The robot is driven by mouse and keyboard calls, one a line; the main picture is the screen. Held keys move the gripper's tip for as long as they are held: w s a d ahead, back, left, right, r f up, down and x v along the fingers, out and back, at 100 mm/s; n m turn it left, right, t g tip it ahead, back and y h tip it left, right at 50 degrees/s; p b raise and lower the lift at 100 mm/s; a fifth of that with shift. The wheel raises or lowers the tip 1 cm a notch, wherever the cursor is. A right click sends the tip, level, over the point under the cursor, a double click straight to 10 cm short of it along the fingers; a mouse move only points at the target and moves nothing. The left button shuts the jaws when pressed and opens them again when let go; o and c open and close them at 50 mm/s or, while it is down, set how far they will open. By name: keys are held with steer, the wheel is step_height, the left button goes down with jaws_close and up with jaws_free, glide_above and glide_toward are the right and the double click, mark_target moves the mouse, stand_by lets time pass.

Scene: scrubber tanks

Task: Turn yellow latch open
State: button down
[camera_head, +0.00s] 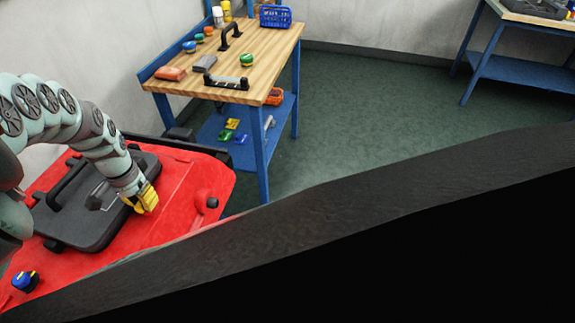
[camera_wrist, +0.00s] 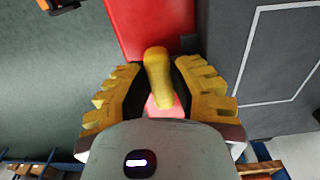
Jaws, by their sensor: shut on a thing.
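The yellow latch (camera_wrist: 158,70) shows in the wrist view as a short yellow bar on a red surface. It stands between the two yellow toothed fingers of my gripper (camera_wrist: 160,88), and its lower end runs down towards the palm. My gripper is shut on the latch, with the fingers on either side of it. In the head view my gripper (camera_head: 145,198) points down at the right edge of a dark grey lid (camera_head: 90,215) on the red tank (camera_head: 190,185). The latch is hidden there by the gripper.
A black handle (camera_head: 68,182) and a blue-and-yellow knob (camera_head: 26,281) are on the red machine. A wooden workbench (camera_head: 265,45) with tools and a blue basket (camera_head: 275,17) stands behind it. A large dark shape covers the lower right of the head view. Green floor lies beyond.

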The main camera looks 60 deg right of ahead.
steer(key=c, duration=0.8)
jaws_free()
